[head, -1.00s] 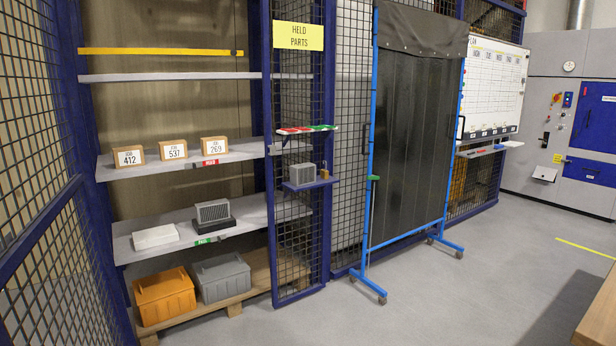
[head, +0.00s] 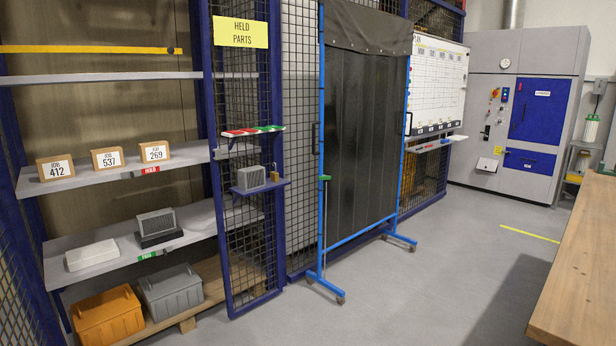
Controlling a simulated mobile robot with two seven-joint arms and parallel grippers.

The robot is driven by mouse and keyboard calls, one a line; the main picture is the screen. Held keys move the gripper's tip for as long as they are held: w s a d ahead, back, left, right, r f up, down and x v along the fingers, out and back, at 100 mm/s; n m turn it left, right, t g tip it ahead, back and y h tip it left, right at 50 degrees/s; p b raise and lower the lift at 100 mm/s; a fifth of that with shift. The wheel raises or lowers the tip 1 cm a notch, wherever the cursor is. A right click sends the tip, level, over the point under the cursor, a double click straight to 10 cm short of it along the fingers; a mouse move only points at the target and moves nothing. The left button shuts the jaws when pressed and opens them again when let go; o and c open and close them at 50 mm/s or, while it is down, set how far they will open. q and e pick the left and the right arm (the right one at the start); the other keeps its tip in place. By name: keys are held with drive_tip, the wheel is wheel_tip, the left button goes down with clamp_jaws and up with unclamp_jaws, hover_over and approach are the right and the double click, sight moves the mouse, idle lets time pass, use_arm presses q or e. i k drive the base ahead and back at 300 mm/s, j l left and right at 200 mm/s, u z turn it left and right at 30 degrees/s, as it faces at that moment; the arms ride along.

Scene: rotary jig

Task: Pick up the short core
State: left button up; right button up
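Two grey finned blocks that look like cores are in the head view. One finned block (head: 155,223) sits on a black base (head: 159,239) on the lower shelf of the rack. The other finned block (head: 251,177) sits on a small blue ledge (head: 262,187) on the mesh panel, beside a small brass-coloured padlock (head: 275,176). I cannot tell from this view which one is the short core. Neither of my grippers is in view.
The lower shelf (head: 205,222) also holds a white box (head: 91,255). Boxes with job numbers stand above; an orange bin (head: 107,315) and a grey bin (head: 170,292) stand below. A wheeled dark screen (head: 362,130) stands right of the cage. A wooden bench (head: 580,270) is at right. Floor between is clear.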

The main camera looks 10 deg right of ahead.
sight(252, 178)
drive_tip(key=i+j+z, duration=0.2)
drive_tip(key=z, duration=0.15)
drive_tip(key=i+j+z, duration=0.7)
drive_tip(key=i+j, duration=0.15)
drive_tip(key=j, duration=0.2)
drive_tip(key=i+j, duration=0.2)
drive_tip(key=j, duration=0.15)
drive_tip(key=i+j, duration=0.2)
drive_tip(key=j, duration=0.15)
drive_tip(key=i+j+z, duration=0.1)
drive_tip(key=j, duration=0.3)
drive_tip(key=i+j, duration=0.3)
drive_tip(key=i+j+z, duration=0.1)
drive_tip(key=j, duration=0.3)
drive_tip(key=i+j, duration=0.25)
drive_tip(key=j, duration=0.15)
